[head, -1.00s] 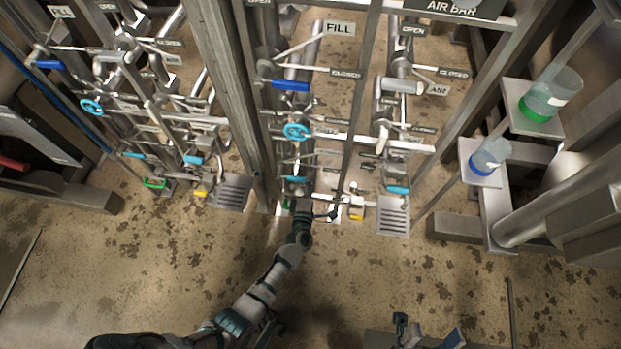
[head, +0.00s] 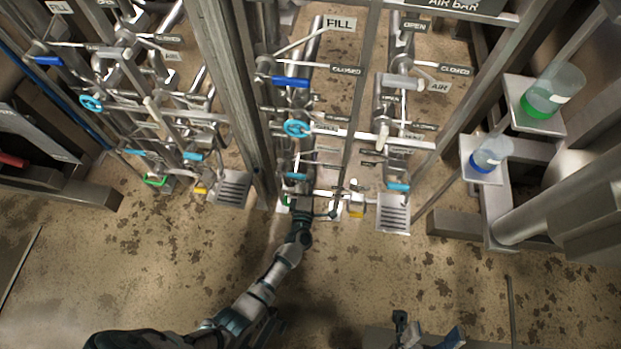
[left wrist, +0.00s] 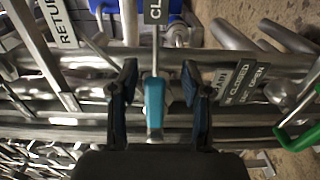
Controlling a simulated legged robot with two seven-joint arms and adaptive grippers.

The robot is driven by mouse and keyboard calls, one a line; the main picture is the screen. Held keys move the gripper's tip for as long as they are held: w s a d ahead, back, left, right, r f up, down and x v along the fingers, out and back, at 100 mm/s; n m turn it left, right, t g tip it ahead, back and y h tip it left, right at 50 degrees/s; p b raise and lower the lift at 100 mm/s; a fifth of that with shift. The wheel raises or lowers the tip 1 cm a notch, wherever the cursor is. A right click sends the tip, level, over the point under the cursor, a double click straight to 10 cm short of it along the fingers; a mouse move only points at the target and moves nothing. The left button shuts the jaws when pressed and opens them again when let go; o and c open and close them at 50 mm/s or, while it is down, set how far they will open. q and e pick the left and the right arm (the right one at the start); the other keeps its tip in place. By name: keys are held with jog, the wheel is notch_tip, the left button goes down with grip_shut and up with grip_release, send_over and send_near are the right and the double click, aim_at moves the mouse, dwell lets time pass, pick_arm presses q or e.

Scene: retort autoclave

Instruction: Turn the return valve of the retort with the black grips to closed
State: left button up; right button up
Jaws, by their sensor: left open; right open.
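A light blue lever handle (left wrist: 154,98) lies between the two fingers of my left gripper (left wrist: 159,84) in the left wrist view. The gripper is open, with a gap on each side of the lever. A sign starting "RETU" (left wrist: 60,22) is at upper left and one starting "CL" (left wrist: 155,10) is above the lever. In the head view my left gripper (head: 300,212) is low at the middle pipe stand, just below a light blue handle (head: 296,176). My right gripper (head: 426,331) is open and empty at the bottom edge. I cannot make out black grips.
A green handle (left wrist: 300,125) is close at right in the left wrist view. A light blue wheel (head: 297,128) and a blue lever (head: 290,82) are higher on the stand. A steel post (head: 235,95) stands left of it. The floor in front is mostly clear.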

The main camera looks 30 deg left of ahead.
pick_arm(q)
jog(key=v, duration=1.1)
jog(key=shift+s, duration=0.25)
jog(key=shift+d+f, duration=0.1)
jog(key=shift+d, duration=0.05)
